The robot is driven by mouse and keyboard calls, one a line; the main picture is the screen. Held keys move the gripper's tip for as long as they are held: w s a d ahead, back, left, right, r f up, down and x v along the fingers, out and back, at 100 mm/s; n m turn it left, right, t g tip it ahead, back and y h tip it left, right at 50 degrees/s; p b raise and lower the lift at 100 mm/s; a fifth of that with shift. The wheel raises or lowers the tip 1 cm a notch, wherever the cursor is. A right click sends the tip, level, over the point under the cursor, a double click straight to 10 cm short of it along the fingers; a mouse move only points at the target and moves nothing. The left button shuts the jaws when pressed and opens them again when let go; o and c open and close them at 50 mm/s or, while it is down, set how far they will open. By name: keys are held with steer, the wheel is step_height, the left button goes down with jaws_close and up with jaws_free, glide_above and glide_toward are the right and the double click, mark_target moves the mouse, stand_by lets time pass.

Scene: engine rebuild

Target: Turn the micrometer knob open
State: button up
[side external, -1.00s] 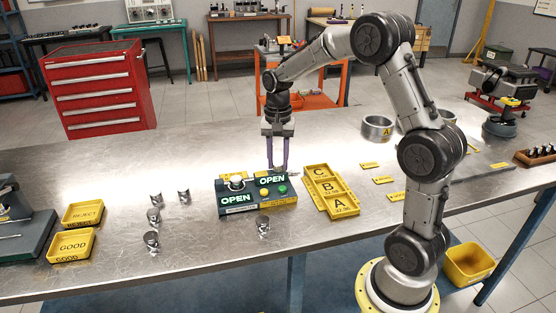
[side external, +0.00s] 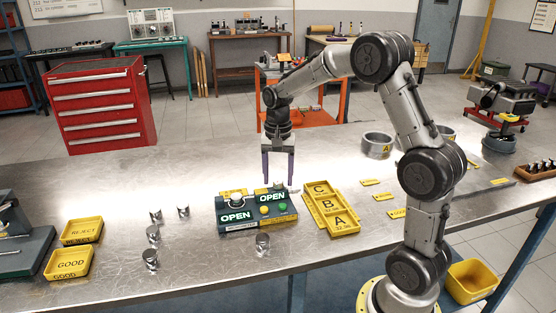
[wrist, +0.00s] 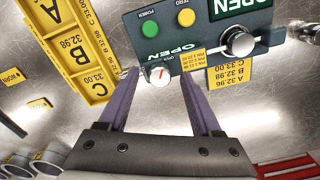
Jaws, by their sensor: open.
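The dark gauge box (side external: 246,228) stands on the bench with two green OPEN displays (side external: 236,217), a yellow button (side external: 264,210) and a green button (side external: 282,207). In the wrist view a small pale knob (wrist: 160,75) with a red mark sits at the box's near edge, and a larger silver knob (wrist: 238,41) sits to its right. My gripper (side external: 278,183) points down over the box's back right part, open and empty. In the wrist view its fingertips (wrist: 161,77) appear on either side of the small knob, apart from it. I cannot tell how far down they reach.
The yellow A, B, C tray (side external: 330,210) stands close to the box's right. Several silver cylinders (side external: 263,244) stand to its left and front. REJECT (side external: 82,230) and GOOD (side external: 69,262) trays are at the left.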

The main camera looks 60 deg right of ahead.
mark_target(277, 181)
step_height(277, 181, up, 14)
steer(key=shift+f, duration=0.25)
stand_by(0.4)
steer(key=s+a+r+n+t, duration=0.3)
steer(key=s+a+r+n, duration=0.25)
steer(key=s+a, duration=0.65)
steer(key=s+a+f+n+t, duration=0.2)
steer(key=s+a+f+n, duration=0.1)
steer(key=s+f+n, duration=0.5)
steer(key=shift+s+a+f+t, duration=0.15)
steer(key=shift+s+f+t, duration=0.15)
steer(key=shift+s+f, duration=0.4)
